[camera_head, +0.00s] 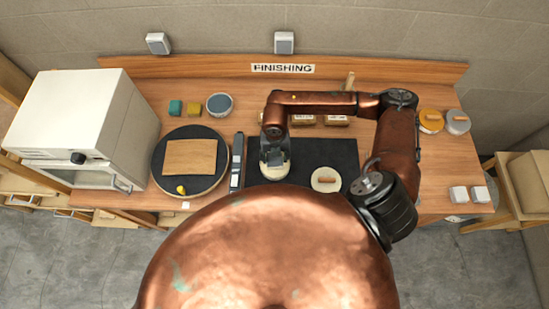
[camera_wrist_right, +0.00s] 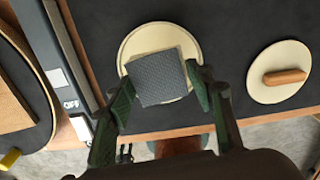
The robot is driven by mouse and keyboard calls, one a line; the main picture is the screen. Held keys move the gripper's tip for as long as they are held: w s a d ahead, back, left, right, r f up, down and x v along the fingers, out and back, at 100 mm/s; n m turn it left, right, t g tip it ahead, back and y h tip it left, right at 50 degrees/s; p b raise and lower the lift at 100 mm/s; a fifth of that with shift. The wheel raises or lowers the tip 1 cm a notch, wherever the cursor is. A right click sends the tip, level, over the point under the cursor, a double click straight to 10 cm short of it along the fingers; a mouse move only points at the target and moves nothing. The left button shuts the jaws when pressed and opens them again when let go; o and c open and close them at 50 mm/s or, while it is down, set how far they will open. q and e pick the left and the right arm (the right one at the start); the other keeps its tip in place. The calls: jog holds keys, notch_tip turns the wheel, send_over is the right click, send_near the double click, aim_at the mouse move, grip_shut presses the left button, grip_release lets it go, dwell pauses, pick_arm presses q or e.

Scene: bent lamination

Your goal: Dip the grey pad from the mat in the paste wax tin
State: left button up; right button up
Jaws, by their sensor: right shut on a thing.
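My right gripper (camera_head: 272,157) is over the dark mat (camera_head: 310,150), pointing down. In the right wrist view its green fingers (camera_wrist_right: 160,98) are shut on the grey pad (camera_wrist_right: 157,80), one finger at each side. The pad has a textured grey face and a pale layer showing along its edge. Behind it in that view is a round cream tin or disc (camera_wrist_right: 126,45), which also shows below the gripper in the head view (camera_head: 276,174). I cannot tell whether the pad touches it. My left gripper is not in view.
A cream disc with a wooden handle (camera_head: 326,179) lies on the mat's right part. A long grey bar marked OFF (camera_head: 237,162) and a black round plate with a board (camera_head: 160,165) are left. A white oven (camera_head: 75,120) stands far left. Small labelled blocks (camera_head: 337,119) stand behind.

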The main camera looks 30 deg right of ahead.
aim_at(275, 159)
jog(key=shift+r+p, duration=1.1)
jog(key=shift+r, duration=1.2)
